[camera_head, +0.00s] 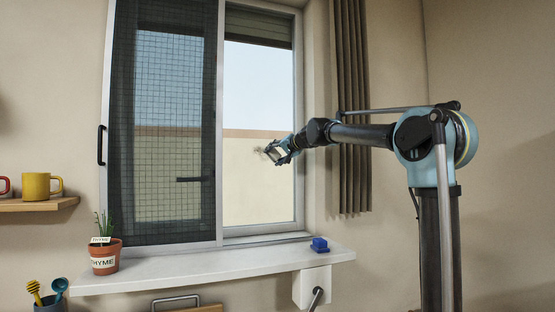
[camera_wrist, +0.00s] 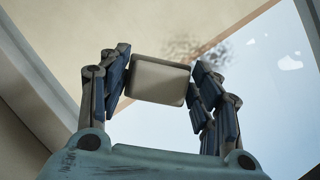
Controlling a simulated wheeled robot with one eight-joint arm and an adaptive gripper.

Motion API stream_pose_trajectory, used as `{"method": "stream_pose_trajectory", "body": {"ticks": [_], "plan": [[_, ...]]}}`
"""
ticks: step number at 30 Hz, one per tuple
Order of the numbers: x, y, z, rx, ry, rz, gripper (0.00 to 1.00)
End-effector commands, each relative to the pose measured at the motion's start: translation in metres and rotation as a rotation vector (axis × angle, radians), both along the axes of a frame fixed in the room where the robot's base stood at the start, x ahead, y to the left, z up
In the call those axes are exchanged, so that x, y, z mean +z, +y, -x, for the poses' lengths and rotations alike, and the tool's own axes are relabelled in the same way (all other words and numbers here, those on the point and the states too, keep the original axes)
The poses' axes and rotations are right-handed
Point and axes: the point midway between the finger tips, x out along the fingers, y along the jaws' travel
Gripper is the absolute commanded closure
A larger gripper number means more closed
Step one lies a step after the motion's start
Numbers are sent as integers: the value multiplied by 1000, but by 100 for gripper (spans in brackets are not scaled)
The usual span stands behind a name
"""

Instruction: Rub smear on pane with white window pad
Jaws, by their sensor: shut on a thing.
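My gripper (camera_wrist: 160,82) is shut on the white window pad (camera_wrist: 158,80), a pale rounded rectangle held between its two blue-padded fingers. In the head view my gripper (camera_head: 277,151) is in front of the right-hand pane (camera_head: 258,90), around the height of the tan band outside. A mottled grey smear (camera_wrist: 195,48) shows on the pane just beyond the pad's upper right edge in the wrist view; it appears faintly beside the gripper in the head view (camera_head: 262,150). I cannot tell whether the pad touches the glass.
A dark mesh screen (camera_head: 160,100) covers the left side of the window. A grey-brown curtain (camera_head: 352,100) hangs at the right, behind my arm.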

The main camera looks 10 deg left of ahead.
Motion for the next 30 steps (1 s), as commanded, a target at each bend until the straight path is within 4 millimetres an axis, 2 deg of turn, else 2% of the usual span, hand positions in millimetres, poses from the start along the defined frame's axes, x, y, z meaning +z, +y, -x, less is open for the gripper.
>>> {"method": "stream_pose_trajectory", "body": {"ticks": [6, 30], "plan": [[0, 16, 10, 4, 1, -1, 61], [0, 54, 31, 4, 0, 0, 61]]}}
